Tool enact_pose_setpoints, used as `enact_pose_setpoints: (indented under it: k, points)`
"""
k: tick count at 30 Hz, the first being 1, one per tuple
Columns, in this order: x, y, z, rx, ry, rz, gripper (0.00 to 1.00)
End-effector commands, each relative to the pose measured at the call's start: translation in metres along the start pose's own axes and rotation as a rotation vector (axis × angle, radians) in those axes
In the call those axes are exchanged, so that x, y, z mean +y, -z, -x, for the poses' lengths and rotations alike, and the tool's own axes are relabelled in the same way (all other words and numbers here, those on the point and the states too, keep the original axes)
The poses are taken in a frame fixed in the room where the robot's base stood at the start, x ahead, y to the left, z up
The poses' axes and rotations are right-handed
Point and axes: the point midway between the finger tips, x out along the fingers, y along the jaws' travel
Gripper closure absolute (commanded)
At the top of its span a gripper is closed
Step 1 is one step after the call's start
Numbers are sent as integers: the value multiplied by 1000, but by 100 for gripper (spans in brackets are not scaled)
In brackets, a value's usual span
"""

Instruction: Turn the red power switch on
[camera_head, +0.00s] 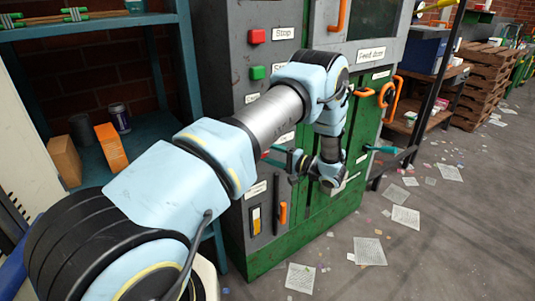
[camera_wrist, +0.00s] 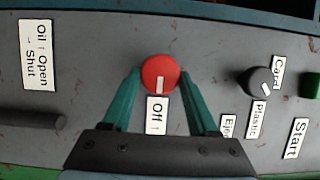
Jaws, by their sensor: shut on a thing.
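The red power switch (camera_wrist: 160,73) is a round red knob on the grey panel, in the upper middle of the wrist view. Its white mark points down in the picture, toward a label reading "Off" with an arrow (camera_wrist: 157,115). My gripper (camera_wrist: 161,78) has its two teal fingers on either side of the knob, shut on it. In the head view my gripper (camera_head: 282,158) is at the front of the grey and green machine, and my arm hides part of the panel there.
A black knob (camera_wrist: 261,81) and a green button (camera_wrist: 310,86) are to the right in the wrist view; a dark bar handle (camera_wrist: 30,120) is at left. The machine (camera_head: 235,85) has a red Stop button (camera_head: 257,36) and orange handles. A blue shelf (camera_head: 90,28) stands at left.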

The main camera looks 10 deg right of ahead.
Motion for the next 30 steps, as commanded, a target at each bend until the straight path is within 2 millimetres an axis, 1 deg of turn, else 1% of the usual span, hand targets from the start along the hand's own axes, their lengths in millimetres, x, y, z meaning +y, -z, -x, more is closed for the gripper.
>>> enact_pose_setpoints:
  k: [2, 3, 9, 10, 17, 20, 23, 30]
  points:
    - [1, 0, 1, 2, -2, -2, 96]
    - [1, 0, 1, 2, -2, -2, 37]
    - [1, 0, 0, 1, -2, -1, 15]
    - [1, 0, 0, 1, -1, 0, 13]
    - [0, 0, 1, 1, -1, 1, 13]
    - [1, 0, 6, 1, -1, 1, 13]
    - [2, 1, 19, 2, -2, 2, 13]
    - [4, 1, 67, 3, -2, 2, 13]
